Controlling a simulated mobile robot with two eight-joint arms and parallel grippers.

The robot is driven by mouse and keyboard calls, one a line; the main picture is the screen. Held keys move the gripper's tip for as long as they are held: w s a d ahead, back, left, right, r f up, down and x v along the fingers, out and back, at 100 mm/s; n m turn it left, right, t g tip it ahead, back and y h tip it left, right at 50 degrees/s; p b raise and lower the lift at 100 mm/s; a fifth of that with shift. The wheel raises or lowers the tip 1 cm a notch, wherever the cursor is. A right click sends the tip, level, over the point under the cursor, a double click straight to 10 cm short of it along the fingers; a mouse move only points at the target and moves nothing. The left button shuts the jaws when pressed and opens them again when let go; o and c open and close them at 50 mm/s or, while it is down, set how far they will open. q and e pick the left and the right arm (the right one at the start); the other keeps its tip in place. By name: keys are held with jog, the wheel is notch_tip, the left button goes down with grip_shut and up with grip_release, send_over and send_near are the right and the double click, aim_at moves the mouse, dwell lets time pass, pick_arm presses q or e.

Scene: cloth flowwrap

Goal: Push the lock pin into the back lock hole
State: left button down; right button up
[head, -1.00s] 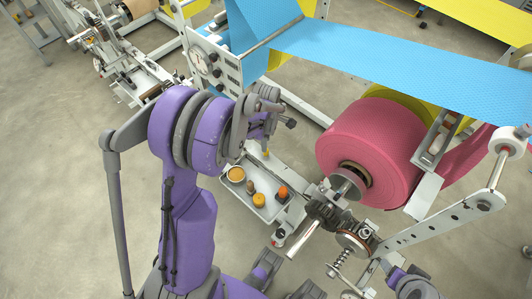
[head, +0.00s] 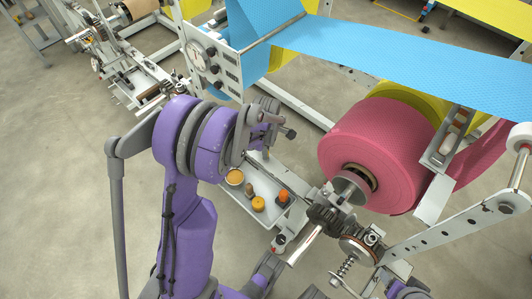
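My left arm reaches in from the lower left, and its wrist hides much of my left gripper (head: 268,140). The gripper hangs above the back end of the small tray; whether its fingers are open or shut does not show. The lock pin and the back lock hole cannot be made out for certain. A pink roll (head: 378,150) sits on a metal shaft (head: 350,187), with dark gearing (head: 325,208) at its near end.
A perforated white bar (head: 455,222) rises at right. Blue film (head: 400,52) spans above.

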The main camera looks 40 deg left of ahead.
pick_arm(q)
jog(key=shift+r, duration=0.1)
jog(key=shift+r+p, duration=1.55)
jog(key=shift+r, duration=0.9)
jog(key=c, duration=1.4)
grip_release()
grip_shut()
